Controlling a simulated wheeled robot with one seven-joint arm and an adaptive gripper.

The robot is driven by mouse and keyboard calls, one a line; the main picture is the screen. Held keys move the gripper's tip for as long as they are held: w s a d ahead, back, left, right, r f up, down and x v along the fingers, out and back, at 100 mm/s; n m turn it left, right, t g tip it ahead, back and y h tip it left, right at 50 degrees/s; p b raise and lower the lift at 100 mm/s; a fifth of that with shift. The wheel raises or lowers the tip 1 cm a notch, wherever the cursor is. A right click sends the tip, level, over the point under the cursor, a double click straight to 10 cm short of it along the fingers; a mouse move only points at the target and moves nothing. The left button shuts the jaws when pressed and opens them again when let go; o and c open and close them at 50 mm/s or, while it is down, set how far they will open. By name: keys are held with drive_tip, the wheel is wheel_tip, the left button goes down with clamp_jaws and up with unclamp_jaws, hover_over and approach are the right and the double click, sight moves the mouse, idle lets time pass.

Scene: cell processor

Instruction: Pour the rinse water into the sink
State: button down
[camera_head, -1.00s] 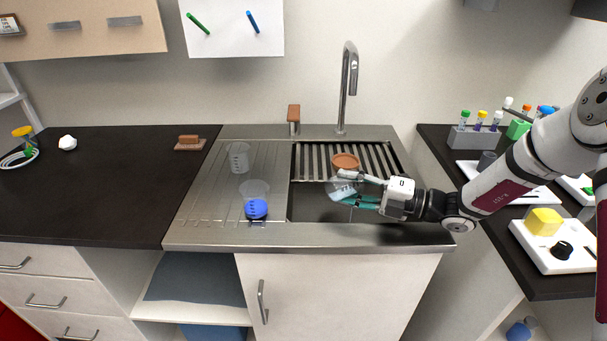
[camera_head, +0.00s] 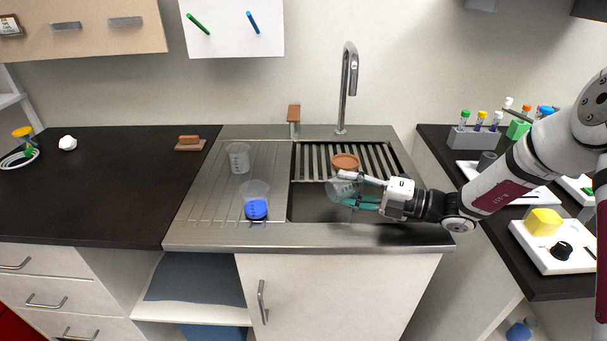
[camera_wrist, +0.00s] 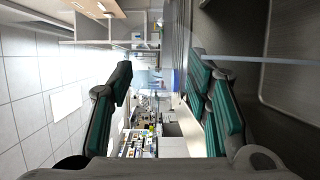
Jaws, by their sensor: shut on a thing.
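My gripper (camera_head: 357,192) reaches in from the right with teal finger pads. It is shut on a clear beaker (camera_head: 338,188), held above the dark basin of the sink (camera_head: 315,205). The beaker is so transparent that I cannot tell its exact tilt or whether water is in it. In the wrist view my gripper's teal fingers (camera_wrist: 160,85) stand on both sides of the barely visible clear beaker.
A brown round dish (camera_head: 345,161) sits by the slatted rack (camera_head: 370,160) at the back of the sink. The tall faucet (camera_head: 347,90) rises behind. A tube rack (camera_head: 475,138) and white trays (camera_head: 552,250) are on the right counter. The left counter is mostly clear.

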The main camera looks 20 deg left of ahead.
drive_tip(key=shift+s+a+r+n+h+p, duration=0.15)
drive_tip(key=shift+s+r+n+h+p, duration=0.25)
drive_tip(key=shift+n+h+p, duration=0.35)
drive_tip(key=shift+w+n+h+p, duration=0.1)
drive_tip(key=shift+n+h+p, duration=0.15)
drive_tip(key=shift+p, duration=0.15)
drive_tip(key=n+h+p, duration=0.1)
drive_tip(key=r+n+p, duration=0.1)
drive_tip(key=p, duration=0.1)
drive_tip(key=shift+s+a+t+h, duration=0.2)
drive_tip(key=shift+t+h, duration=0.1)
drive_tip(key=shift+h, duration=0.1)
drive_tip(key=shift+w+f+n+h, duration=0.15)
drive_tip(key=shift+f+n+h, duration=0.1)
drive_tip(key=shift+n+h, duration=0.05)
drive_tip(key=shift+t+p, duration=0.3)
drive_tip(key=shift+p, duration=0.15)
